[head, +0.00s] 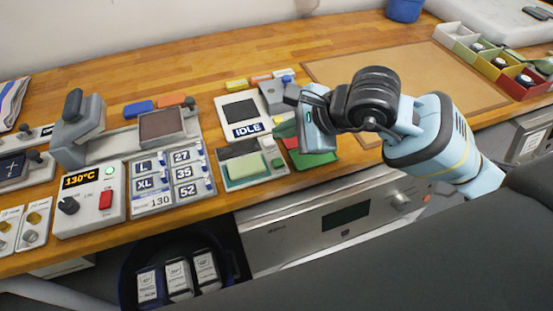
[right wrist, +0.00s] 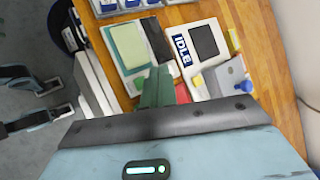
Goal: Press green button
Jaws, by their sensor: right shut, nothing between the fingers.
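A small green button-like square (head: 277,162) sits at the right edge of the pale case with the light green pad (head: 243,168) in the head view. The pad also shows at the top of the right wrist view (right wrist: 128,45). My right gripper (head: 284,129) is above the bench, just up and right of the green square and apart from it in the picture. Its green fingers (right wrist: 156,78) are together and empty; they partly hide the right wrist view's sight of the case's near corner.
A device with an IDLE label (head: 246,130) stands behind the case. A red piece (head: 292,143) and a dark green piece (head: 322,157) lie under my right gripper. A 130°C control box (head: 90,205) is at left. A brown mat (head: 430,80) is clear at right.

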